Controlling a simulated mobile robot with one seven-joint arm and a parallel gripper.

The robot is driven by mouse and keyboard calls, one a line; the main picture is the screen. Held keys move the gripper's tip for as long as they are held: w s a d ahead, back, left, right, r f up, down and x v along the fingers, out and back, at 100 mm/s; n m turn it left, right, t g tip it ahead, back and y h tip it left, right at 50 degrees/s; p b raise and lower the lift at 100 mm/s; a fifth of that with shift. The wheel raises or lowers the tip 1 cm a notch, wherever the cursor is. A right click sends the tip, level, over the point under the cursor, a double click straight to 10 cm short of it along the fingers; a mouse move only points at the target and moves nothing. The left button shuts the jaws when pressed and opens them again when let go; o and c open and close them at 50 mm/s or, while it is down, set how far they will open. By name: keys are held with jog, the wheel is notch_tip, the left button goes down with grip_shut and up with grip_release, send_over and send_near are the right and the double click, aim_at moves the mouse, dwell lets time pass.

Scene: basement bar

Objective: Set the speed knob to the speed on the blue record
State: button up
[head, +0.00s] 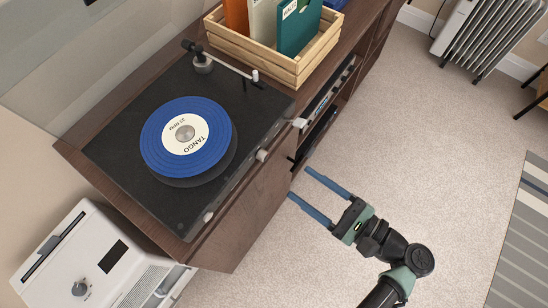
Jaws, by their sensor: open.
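The blue record (215,121) lies on the turntable (110,150), on top of a dark wood cabinet. Its cream label reads "TANGO", with small text that looks like "33 RPM". Along the turntable's front side are three pale knobs: an upper one (299,123), a middle one (262,155) and a lower one (208,217). Their markings are too small to read, so I cannot tell which sets the speed. My gripper (299,182) is open and empty, its two blue fingers pointing at the cabinet front, below and right of the middle knob, apart from all knobs.
The tonearm (230,68) rests off the record. A wooden crate (273,62) with record sleeves stands behind the turntable's right end. A white appliance with a dial (80,288) stands lower left. A radiator (484,35) is upper right. The carpet (420,140) right of the cabinet is clear.

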aim_at(266, 158)
jog(key=x, duration=0.9)
grip_shut()
